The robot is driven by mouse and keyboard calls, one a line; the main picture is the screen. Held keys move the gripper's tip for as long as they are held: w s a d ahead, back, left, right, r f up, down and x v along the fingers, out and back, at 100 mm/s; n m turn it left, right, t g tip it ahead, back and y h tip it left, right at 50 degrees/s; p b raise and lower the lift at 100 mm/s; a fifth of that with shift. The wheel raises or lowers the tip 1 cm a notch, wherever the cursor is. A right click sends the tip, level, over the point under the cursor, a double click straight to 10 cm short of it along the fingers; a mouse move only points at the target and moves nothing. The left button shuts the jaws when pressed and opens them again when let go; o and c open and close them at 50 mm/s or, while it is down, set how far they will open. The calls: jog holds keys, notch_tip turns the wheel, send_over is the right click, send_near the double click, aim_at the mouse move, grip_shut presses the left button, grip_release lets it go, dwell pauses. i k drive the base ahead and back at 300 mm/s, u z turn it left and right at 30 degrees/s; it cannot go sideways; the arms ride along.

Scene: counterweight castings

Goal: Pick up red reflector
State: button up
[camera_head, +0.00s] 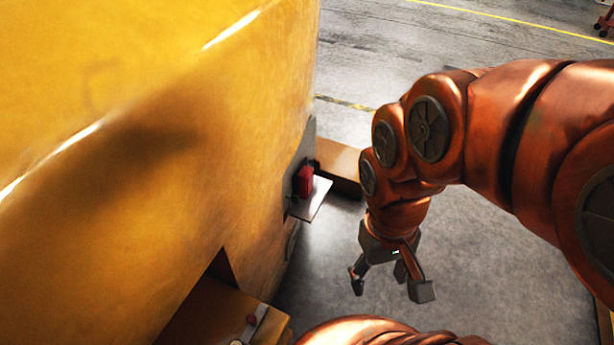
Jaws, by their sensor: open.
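The red reflector (305,181) is a small red block. It stands upright on a small pale ledge (316,200) that juts from the side of the big yellow casting. My gripper (392,286) is to the right of the ledge and lower in the picture, with its fingers apart and pointing down. It is empty and does not touch the reflector. Part of the reflector's far side is hidden.
The large yellow casting (190,130) fills the left side. A brown beam (338,165) lies behind the ledge. Grey concrete floor around my gripper is clear.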

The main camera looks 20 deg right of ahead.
aim_at(302, 182)
jog(key=u, duration=3.3)
jog(key=k, duration=1.35)
jog(key=z, duration=1)
